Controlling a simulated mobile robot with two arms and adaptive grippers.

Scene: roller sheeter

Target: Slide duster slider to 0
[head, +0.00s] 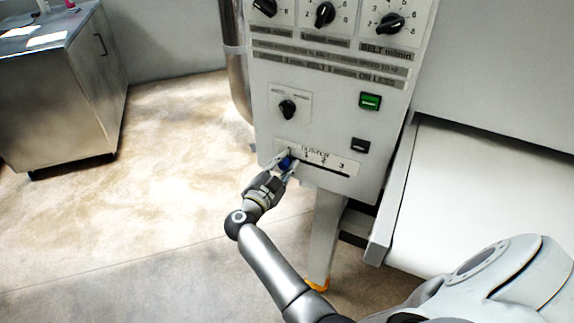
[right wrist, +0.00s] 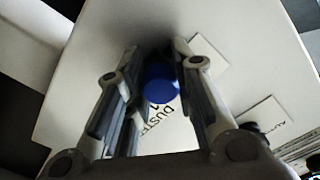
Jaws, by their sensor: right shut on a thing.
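The duster slider's blue knob (head: 286,163) sits at the left end of its slot on the white duster plate (head: 333,163), left of the mark 1. The marks 1, 2 and 3 show to its right. The 0 mark is hidden behind my gripper. My right gripper (head: 284,160) is at the knob, with one finger on each side of it. In the right wrist view the blue knob (right wrist: 160,84) is between the two fingers of my right gripper (right wrist: 157,65), which is shut on it. Part of the word DUSTER shows beside it.
The control panel (head: 262,130) holds a black rotary knob (head: 288,109), a green button (head: 370,101) and a black switch (head: 360,146). The white belt (head: 480,200) lies to the right. A metal cabinet (head: 60,100) stands at the left, with open floor between.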

